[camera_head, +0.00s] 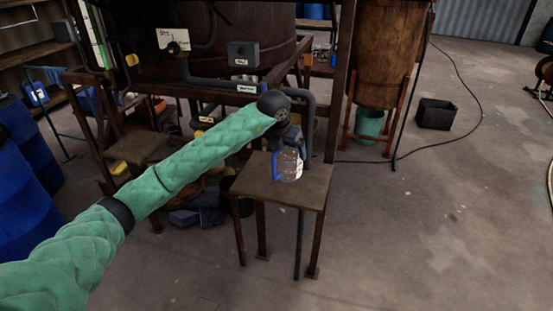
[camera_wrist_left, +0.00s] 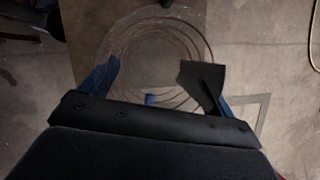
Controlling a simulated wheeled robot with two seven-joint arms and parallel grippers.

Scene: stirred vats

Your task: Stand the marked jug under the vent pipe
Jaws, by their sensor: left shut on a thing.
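The jug (camera_head: 291,168) is clear, with red markings and a blue handle, and it is upright over a small brown table (camera_head: 252,185). I cannot tell whether its base touches the top. My left gripper (camera_head: 287,149) is shut on it from above. In the left wrist view the jug (camera_wrist_left: 157,28) shows from above as clear plastic with red rings, between the fingers of the left gripper (camera_wrist_left: 155,85). A dark pipe (camera_head: 312,130) bends down just behind and right of the jug. A label (camera_head: 247,88) on the piping is too small to read surely. My right gripper is out of view.
A rusty frame with a large brown vat (camera_head: 230,45) stands behind the table. A second brown tank (camera_head: 385,50) has a green bucket (camera_head: 369,125) under it. A black crate (camera_head: 436,113) and hose lie at right. Blue drums (camera_head: 28,165) stand left. The right floor is mostly clear.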

